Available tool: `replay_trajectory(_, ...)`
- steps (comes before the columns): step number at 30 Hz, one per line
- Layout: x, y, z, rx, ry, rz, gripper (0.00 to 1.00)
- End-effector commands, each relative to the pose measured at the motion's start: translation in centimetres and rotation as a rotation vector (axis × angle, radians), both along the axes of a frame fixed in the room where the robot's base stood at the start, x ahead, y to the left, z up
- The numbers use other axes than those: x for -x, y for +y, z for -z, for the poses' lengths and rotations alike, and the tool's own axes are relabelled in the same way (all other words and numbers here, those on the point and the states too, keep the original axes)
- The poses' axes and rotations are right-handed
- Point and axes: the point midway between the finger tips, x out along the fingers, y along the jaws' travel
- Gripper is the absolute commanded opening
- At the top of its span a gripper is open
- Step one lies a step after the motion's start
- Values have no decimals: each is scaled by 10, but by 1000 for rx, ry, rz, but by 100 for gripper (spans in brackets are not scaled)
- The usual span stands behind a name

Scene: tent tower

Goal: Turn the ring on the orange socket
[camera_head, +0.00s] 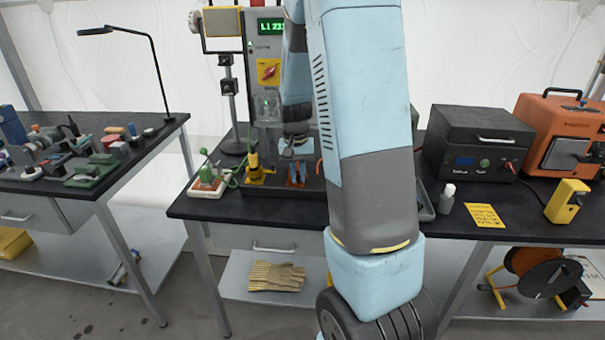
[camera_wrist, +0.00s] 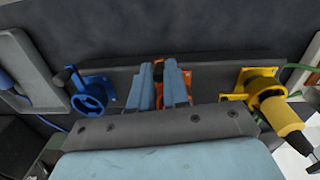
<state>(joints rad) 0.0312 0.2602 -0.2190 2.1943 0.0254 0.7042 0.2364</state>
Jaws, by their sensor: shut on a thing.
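The orange socket (camera_wrist: 187,71) sits in the middle of the dark panel front in the wrist view, largely covered by my fingers. My gripper (camera_wrist: 164,74) reaches over it, one light-blue finger on each side, shut on its ring. The ring is mostly hidden, so its turn angle cannot be told. A small dark part shows by the left fingertip.
In the wrist view a blue socket with a round ring (camera_wrist: 91,92) is at left and a yellow socket holding a yellow plug (camera_wrist: 280,115) at right, both close to my fingers.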

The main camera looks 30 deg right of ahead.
Motion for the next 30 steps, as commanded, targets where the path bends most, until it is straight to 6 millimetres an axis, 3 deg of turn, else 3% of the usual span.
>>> replay_trajectory(13, -8, 13, -1, 0, -4, 232, 0)
replay_trajectory(30, -10, 15, -1, 0, -5, 267, 0)
